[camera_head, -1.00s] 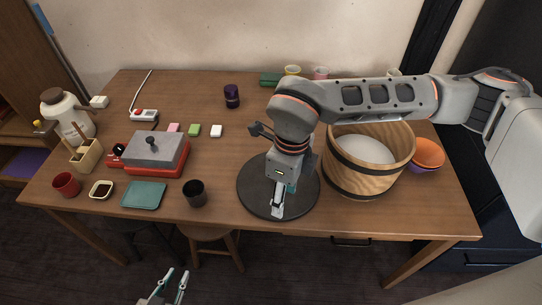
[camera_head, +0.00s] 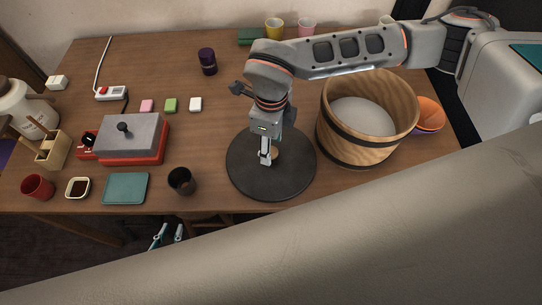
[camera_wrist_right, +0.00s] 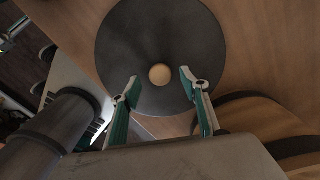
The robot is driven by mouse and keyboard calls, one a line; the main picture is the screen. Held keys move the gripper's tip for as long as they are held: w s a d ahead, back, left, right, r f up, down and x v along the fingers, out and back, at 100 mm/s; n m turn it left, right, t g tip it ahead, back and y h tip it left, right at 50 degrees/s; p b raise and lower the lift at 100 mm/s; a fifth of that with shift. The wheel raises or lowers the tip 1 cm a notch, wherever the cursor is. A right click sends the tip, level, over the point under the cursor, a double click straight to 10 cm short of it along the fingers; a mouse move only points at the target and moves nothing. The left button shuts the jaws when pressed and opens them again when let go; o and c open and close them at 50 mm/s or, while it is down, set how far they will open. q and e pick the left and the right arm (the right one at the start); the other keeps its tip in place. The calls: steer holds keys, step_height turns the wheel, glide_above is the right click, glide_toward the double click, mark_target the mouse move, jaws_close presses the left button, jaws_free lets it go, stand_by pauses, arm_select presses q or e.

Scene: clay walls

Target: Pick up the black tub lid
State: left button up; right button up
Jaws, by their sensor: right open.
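The black tub lid (camera_head: 250,178) is a flat dark disc lying on the wooden table, left of the wooden tub. Its round wooden knob (camera_wrist_right: 160,74) shows at its middle in the right wrist view, and partly behind my gripper in the head view. My right gripper (camera_head: 267,158) is over the lid, pointing down. In the right wrist view its two fingers (camera_wrist_right: 159,80) are apart, one on each side of the knob, with nothing between them touching. My left gripper (camera_head: 165,236) is low in front of the table's front edge, its two fingertips apart and empty.
The wooden tub (camera_head: 338,133) with pale contents stands just right of the lid. A dark cup (camera_head: 182,181) stands left of the lid. A large pale surface covers the lower right.

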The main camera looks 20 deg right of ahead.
steer(key=shift+f, duration=1.05)
jaws_close()
arm_select(q)
steer(key=shift+w+r, duration=0.1)
steer(key=shift+w, duration=0.1)
